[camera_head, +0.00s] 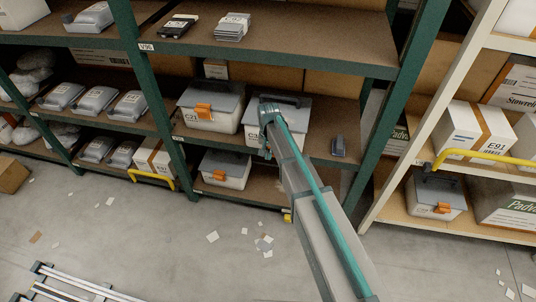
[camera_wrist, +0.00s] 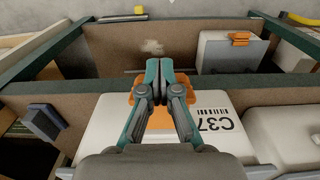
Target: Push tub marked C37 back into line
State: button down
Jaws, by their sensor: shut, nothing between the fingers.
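The tub marked C37 (camera_wrist: 205,122) is a white box with an orange latch (camera_wrist: 155,120). In the head view the tub (camera_head: 255,134) stands on the middle shelf of the green rack, under a grey lid, with my arm covering much of its front. My gripper (camera_wrist: 165,66) is shut and empty. In the head view my gripper (camera_head: 270,112) is seen at the tub's front.
A similar tub (camera_head: 208,110) stands close to the left of C37. A lower tub (camera_head: 226,169) stands below. The green upright (camera_head: 395,100) bounds the bay. Paper scraps (camera_head: 264,243) litter the floor.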

jog(key=shift+w, duration=0.1)
jog(key=w, duration=0.2)
jog(key=w+b, duration=0.1)
jog(key=w, duration=0.1)
jog(key=w+d, duration=0.1)
jog(key=w, duration=0.1)
jog(key=shift+w, duration=0.1)
